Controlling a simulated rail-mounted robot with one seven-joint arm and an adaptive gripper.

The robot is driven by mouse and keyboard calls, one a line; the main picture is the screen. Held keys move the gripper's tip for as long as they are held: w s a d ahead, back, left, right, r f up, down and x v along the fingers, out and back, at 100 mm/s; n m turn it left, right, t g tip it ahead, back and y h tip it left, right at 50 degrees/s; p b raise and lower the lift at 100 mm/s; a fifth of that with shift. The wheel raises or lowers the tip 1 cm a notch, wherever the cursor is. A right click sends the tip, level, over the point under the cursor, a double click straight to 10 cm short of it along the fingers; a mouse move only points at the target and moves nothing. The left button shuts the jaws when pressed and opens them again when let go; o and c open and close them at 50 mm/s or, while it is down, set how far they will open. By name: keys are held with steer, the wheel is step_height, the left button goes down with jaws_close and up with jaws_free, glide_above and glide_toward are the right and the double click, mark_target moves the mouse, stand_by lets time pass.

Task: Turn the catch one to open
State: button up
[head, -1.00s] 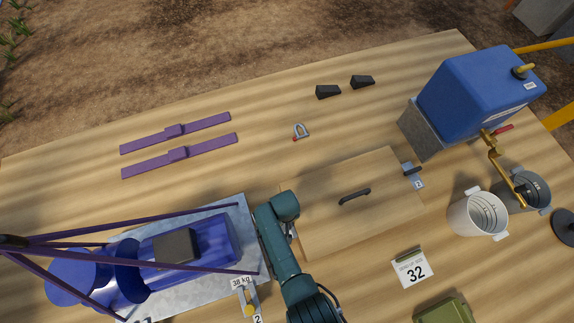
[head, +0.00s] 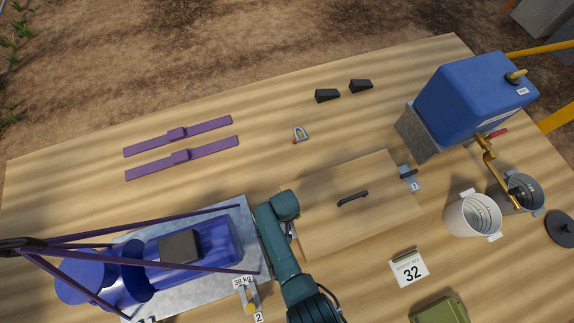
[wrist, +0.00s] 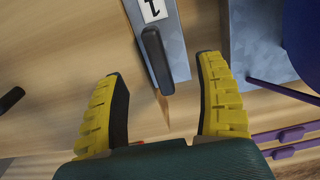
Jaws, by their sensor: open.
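Catch one is a grey metal plate with a label "1" (wrist: 154,10) and a black lever (wrist: 155,60) in the wrist view. The lever lies along the plate, beside an edge of the wooden panel. My gripper (wrist: 160,67) is open, its yellow-padded fingers on either side of the lever, with gaps visible on both sides. I cannot tell how far the fingertips are above the wood. In the head view my arm hides most of this catch at the left edge of the wooden panel (head: 385,225), which has a black handle (head: 352,198).
Catch two (head: 409,178) is at the panel's right edge. A blue unit under purple slings rests on a metal plate (head: 240,212) left of my arm. A blue tank (head: 475,95) and buckets (head: 472,215) stand right. A shackle (head: 300,134) lies beyond the panel.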

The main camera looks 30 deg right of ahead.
step_height(320, 180, up, 4)
steer(key=p, duration=0.3)
steer(key=shift+f, duration=0.1)
step_height(320, 180, up, 12)
stand_by(0.4)
